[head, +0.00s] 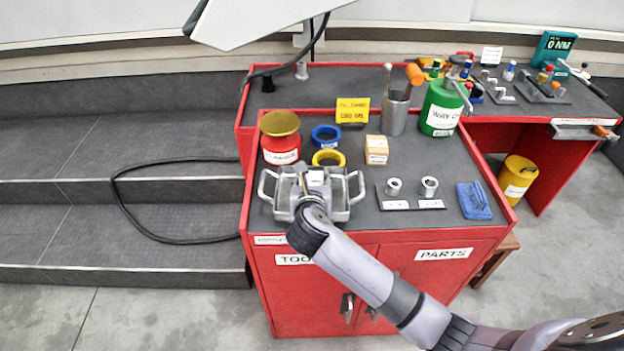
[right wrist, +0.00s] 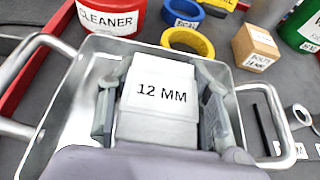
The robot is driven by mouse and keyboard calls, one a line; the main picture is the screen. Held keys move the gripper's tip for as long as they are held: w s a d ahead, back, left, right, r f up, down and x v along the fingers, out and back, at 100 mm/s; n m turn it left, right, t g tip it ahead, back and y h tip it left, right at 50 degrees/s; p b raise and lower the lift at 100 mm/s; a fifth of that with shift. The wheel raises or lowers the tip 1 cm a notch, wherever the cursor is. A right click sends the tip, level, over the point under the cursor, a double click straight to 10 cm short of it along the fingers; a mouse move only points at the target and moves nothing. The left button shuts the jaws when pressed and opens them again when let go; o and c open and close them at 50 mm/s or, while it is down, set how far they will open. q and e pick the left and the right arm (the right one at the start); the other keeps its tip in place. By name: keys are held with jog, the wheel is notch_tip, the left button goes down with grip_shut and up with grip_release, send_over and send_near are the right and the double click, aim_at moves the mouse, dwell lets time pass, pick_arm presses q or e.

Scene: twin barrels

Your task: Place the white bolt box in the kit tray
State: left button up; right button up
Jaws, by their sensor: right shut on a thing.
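The white bolt box (right wrist: 158,112), marked 12 MM, is between the fingers of my right gripper (right wrist: 160,110), which is shut on it. In the head view my right gripper (head: 316,178) is over the kit tray, and the box is mostly hidden by it. The kit tray (head: 283,211) is a silver metal pan with a loop handle at each side, on the red cabinet's dark top. It also shows in the right wrist view (right wrist: 62,128), around the box and fingers. I cannot tell whether the box touches its floor. My left gripper is not in view.
Behind the tray stand a red cleaner can (head: 281,150), a yellow ring (head: 328,158), a blue ring (head: 326,136) and a cardboard box (head: 377,150). To the right are two metal sockets on a plate (head: 411,203) and a blue pad (head: 473,201).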

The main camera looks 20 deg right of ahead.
jog(key=o, duration=1.5)
jog(key=shift+c, duration=0.2)
jog(key=shift+s+a+r, duration=0.1)
jog(key=shift+s+r, duration=0.1)
jog(key=shift+s, duration=0.1)
jog(key=v, duration=1.1)
jog(key=shift+s, duration=0.2)
